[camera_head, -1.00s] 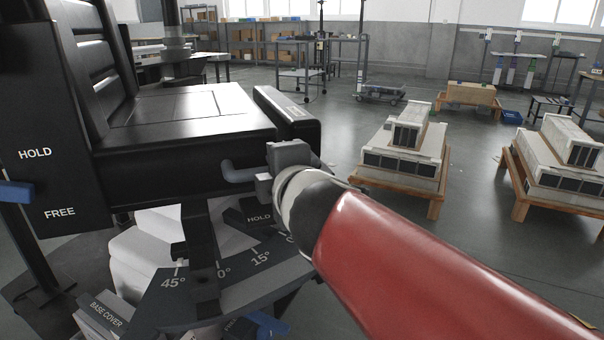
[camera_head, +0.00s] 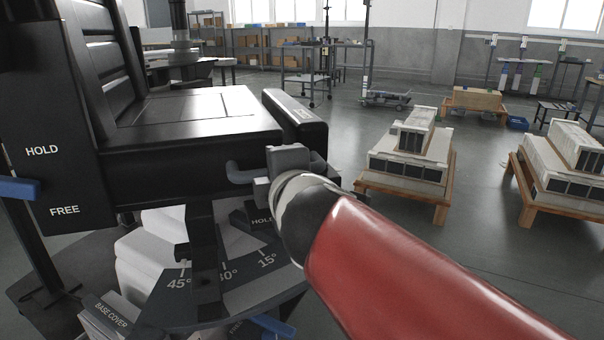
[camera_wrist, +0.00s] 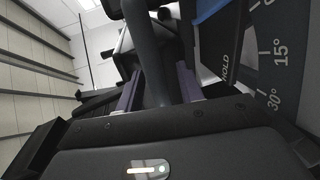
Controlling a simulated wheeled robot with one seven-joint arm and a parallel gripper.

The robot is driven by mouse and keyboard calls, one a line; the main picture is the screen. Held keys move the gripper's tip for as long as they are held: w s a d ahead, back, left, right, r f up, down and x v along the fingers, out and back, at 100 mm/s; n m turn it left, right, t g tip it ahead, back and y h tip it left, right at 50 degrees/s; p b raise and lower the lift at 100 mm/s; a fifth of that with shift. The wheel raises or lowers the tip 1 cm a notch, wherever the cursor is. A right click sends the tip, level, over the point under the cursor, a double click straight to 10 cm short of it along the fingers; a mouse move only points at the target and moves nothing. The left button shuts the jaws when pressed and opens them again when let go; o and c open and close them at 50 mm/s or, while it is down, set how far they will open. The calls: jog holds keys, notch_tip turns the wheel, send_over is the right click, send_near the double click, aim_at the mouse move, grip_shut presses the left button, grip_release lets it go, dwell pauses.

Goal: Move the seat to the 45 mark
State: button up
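The black seat (camera_head: 190,120) stands on a column, with its backrest at the left. My gripper (camera_head: 262,185) is at the seat's front, at the grey-blue handle (camera_head: 240,174). In the wrist view, its two fingers (camera_wrist: 158,88) lie on either side of the dark handle bar (camera_wrist: 150,50) and appear closed on it. Below the seat is a dark angle scale (camera_head: 250,275) with 15°, 30° and 45° marks. A dark upright arm (camera_head: 204,250) under the seat crosses the scale between 45° and 30°, partly covering the 30° label.
A side panel (camera_head: 50,180) reads HOLD and FREE, with a blue lever (camera_head: 20,189) between the words. Another blue lever (camera_head: 272,326) is low beside the scale. A box marked BASE COVER (camera_head: 110,315) is at lower left. Wooden pallets with white units (camera_head: 410,160) stand right on open floor.

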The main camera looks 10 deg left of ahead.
jog(key=shift+d+r, duration=0.1)
jog(key=shift+r, duration=0.05)
jog(key=p+v, duration=0.3)
jog(key=v, duration=0.4)
jog(key=shift+s, duration=0.3)
jog(key=shift+d, duration=0.1)
jog(key=w+d+f+m+g+h+p, duration=0.1)
jog(key=d+f+m+h+p, duration=0.1)
jog(key=d+m+h, duration=0.35)
jog(key=w+d+f+m+g+h+p, duration=0.1)
jog(key=d+f+m+h+p, duration=0.1)
jog(key=d+m, duration=0.65)
jog(key=s+d+f+m+g+p, duration=0.3)
jog(key=s+d+f+m+g, duration=0.3)
jog(key=d, duration=0.6)
jog(key=s+f+m, duration=0.2)
jog(key=s+m, duration=0.1)
jog(key=s, duration=0.1)
jog(key=shift+d+f+m, duration=0.25)
jog(key=shift+f+m, duration=0.05)
jog(key=shift+m, duration=0.1)
